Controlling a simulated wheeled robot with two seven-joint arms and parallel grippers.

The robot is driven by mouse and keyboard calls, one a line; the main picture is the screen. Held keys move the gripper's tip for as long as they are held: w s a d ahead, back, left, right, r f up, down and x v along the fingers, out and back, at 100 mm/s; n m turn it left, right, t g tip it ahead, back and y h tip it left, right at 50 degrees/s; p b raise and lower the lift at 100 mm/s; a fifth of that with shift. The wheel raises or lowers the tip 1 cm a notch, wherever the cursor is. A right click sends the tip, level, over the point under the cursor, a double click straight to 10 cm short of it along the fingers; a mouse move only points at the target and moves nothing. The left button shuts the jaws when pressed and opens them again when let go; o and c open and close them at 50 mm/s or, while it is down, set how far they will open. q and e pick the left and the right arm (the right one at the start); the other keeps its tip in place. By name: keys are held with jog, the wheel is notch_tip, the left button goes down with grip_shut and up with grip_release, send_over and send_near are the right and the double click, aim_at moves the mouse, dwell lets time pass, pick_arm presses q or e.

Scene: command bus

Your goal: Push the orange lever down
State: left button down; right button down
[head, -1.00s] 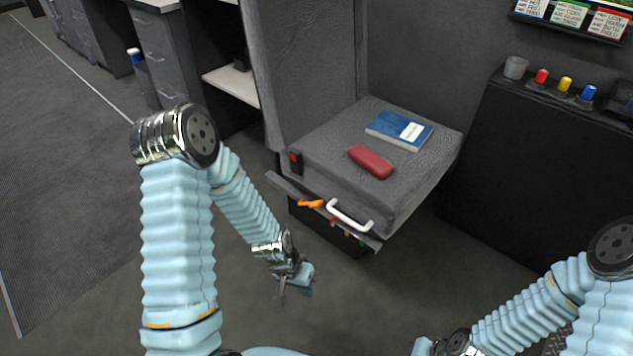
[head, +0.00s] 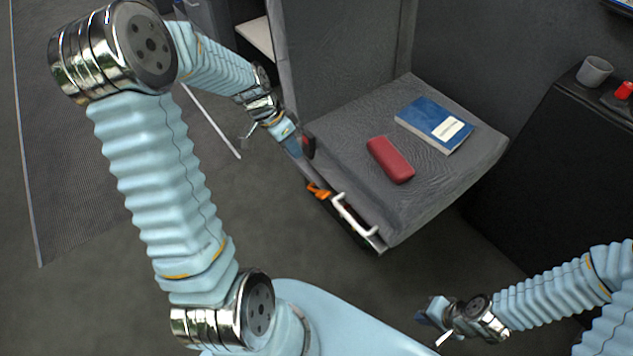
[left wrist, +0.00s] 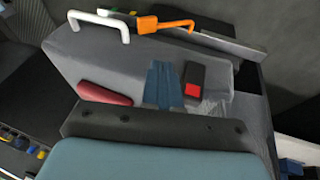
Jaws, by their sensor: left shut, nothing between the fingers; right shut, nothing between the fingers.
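In the left wrist view the orange lever (left wrist: 165,25) is near the top, right of the white handle (left wrist: 100,22). My left gripper (head: 292,147) is shut and empty. My right gripper (head: 432,318) is shut and empty at lower right, away from the seat.
A red case (head: 390,160) and a blue book (head: 434,124) lie on the seat. A black console (head: 540,160) with a grey cup (head: 594,71) stands at right. The floor in front of the seat is clear.

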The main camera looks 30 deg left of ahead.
pick_arm(q)
send_near(321, 192)
notch_tip(321, 192, down, 3)
jog(key=w, duration=0.2)
jog(key=shift+s+d+f, duration=0.45)
jog(key=shift+d+f, duration=0.25)
jog(key=shift+f, duration=0.05)
jog(key=shift+s+d+f, duration=0.15)
jog(key=shift+d+f, duration=0.2)
jog(key=shift+f, duration=0.1)
